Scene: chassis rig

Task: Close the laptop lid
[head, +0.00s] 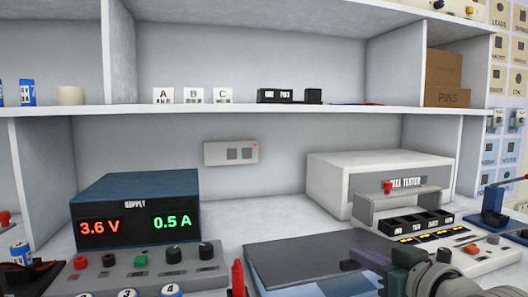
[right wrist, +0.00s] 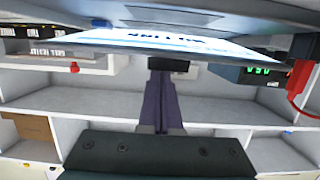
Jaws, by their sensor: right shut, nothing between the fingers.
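The laptop lid (head: 310,258) is a dark grey panel at the bottom centre of the head view, tilted low over the bench. In the right wrist view the picture is upside down, and the laptop's bright screen (right wrist: 185,44) shows as a steeply foreshortened strip with dark text. My right gripper (head: 352,264) is at the right part of the lid's near edge. In the wrist view its fingers (right wrist: 167,68) are together and empty, with their tips against or just in front of the screen edge; I cannot tell whether they touch. The laptop's base is mostly hidden. My left gripper is out of view.
A power supply (head: 138,205) stands left of the lid, with a knob panel (head: 150,270) before it. A red lead (head: 238,280) is close to the lid's left edge. A white tester (head: 375,170) and black compartment tray (head: 410,222) stand behind and right. Shelving closes the back.

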